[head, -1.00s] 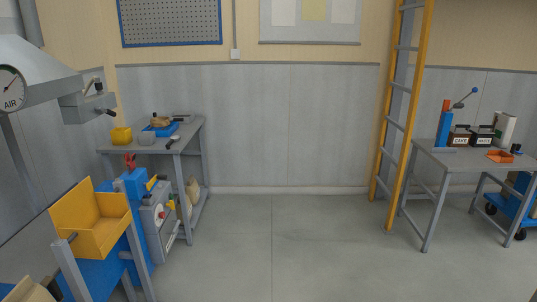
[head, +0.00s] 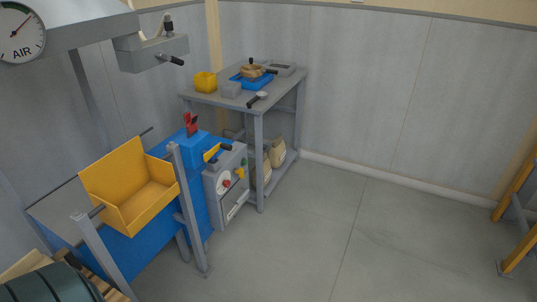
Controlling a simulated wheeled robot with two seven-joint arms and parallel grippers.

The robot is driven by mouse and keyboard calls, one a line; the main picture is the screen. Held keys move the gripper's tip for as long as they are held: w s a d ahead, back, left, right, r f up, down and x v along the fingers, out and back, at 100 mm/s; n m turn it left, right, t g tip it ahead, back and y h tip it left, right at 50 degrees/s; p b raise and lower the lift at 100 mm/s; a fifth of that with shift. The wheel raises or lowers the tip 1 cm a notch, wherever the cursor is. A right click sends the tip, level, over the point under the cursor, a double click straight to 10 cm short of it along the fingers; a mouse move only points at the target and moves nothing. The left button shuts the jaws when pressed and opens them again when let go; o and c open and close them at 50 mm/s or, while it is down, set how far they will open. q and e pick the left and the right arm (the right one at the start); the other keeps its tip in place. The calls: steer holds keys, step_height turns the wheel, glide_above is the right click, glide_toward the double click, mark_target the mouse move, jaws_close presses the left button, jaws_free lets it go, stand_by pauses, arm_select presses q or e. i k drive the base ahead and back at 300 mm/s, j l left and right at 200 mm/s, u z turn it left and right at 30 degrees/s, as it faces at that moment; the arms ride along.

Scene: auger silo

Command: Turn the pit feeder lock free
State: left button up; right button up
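A blue machine (head: 160,238) stands at the left with an open yellow hopper (head: 132,190) at its near side. On its top are a red piece (head: 191,124) and a yellow handle with a dark grip (head: 213,152). A grey box (head: 225,190) at its right end carries a white disc with a red knob (head: 227,183) and a small yellow part (head: 240,173). I cannot tell which of these parts is the pit feeder lock or whether it is locked. Neither of my grippers is in view.
A grey table (head: 262,100) behind the machine holds a yellow bin (head: 205,82), a blue tray (head: 251,80) and a scoop (head: 258,98). Sacks (head: 278,153) sit beneath it. A grey housing with an AIR gauge (head: 22,33) hangs upper left. Floor right of the machine is clear.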

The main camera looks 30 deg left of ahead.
mark_target(241, 172)
steer(key=i+l+u, duration=0.15)
steer(key=i, duration=0.55)
steer(key=i+l+u, duration=0.2)
steer(key=i, duration=0.45)
steer(key=i+l+u, duration=0.2)
steer(key=i+u, duration=0.2)
steer(key=i+l+u, duration=0.85)
steer(key=i+j, duration=0.05)
